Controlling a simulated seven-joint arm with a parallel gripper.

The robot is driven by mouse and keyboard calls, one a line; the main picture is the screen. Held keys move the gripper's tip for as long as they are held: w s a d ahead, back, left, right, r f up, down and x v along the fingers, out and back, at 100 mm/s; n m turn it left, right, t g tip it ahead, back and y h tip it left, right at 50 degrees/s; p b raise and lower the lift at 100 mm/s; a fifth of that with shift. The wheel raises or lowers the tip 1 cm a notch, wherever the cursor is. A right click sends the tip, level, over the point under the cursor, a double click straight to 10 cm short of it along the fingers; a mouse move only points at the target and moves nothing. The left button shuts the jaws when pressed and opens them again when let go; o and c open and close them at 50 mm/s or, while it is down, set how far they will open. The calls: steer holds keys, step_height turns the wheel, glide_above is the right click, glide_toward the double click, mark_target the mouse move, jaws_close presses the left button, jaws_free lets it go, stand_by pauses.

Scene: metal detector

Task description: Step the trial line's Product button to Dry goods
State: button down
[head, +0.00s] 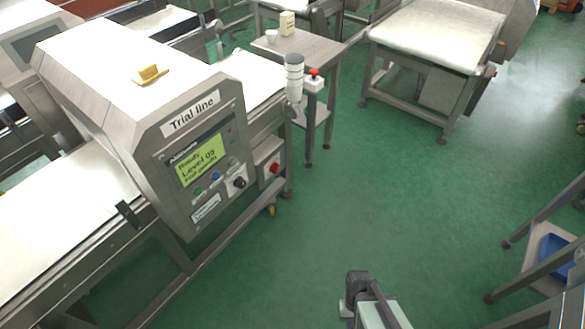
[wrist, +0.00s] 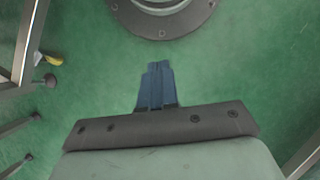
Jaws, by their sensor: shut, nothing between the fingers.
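The Trial line machine (head: 190,115) stands at the left in the head view, with its sloped control panel facing the aisle. Its lit yellow-green display (head: 203,160) reads Ready and Level 09; the third line is too small to read surely. Below the display are a green button (head: 199,191), a blue button (head: 215,177) and a black knob (head: 239,182). I cannot read which is labelled Product. My gripper (wrist: 158,68) has its blue fingers shut and empty above the green floor in the wrist view, away from the panel.
A red button box (head: 272,167) and a grey-white stack light (head: 294,75) are beside the machine. A side table (head: 310,48) stands behind. Open green floor (head: 400,190) lies right of the machine; a frame with a blue bin (head: 556,258) is at far right.

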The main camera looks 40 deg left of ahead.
mark_target(232, 162)
steer(key=a+r+n+t+y, duration=0.2)
steer(key=a+r+y, duration=0.1)
steer(key=a, duration=0.9)
steer(key=s+a+r+n+t+y, duration=0.1)
steer(key=a+r+t+y, duration=0.15)
steer(key=a, duration=0.85)
steer(key=a+r+n+t+y, duration=0.2)
steer(key=a+r+y, duration=0.15)
steer(key=a, duration=0.85)
steer(key=w+a+r+m+t+y, duration=0.1)
steer(key=w+a+r+t+y, duration=0.15)
steer(key=r, duration=0.35)
steer(key=w+a+r+m+t+y, duration=0.1)
steer(key=w+a+r+t+y, duration=0.1)
steer(key=r+y, duration=0.3)
steer(key=w+a+r+m+t+y, duration=0.1)
steer(key=w+a+r+t+y, duration=0.15)
steer(key=r, duration=0.45)
step_height(232, 162, up, 8)
steer(key=d+m+t+y, duration=0.1)
steer(key=d+t+y, duration=0.1)
steer(key=t, duration=0.3)
steer(key=shift+w+d+r+m+y, duration=0.25)
steer(key=shift+w+d+m+y, duration=0.15)
steer(key=shift+d, duration=0.05)
steer(key=a, duration=0.9)
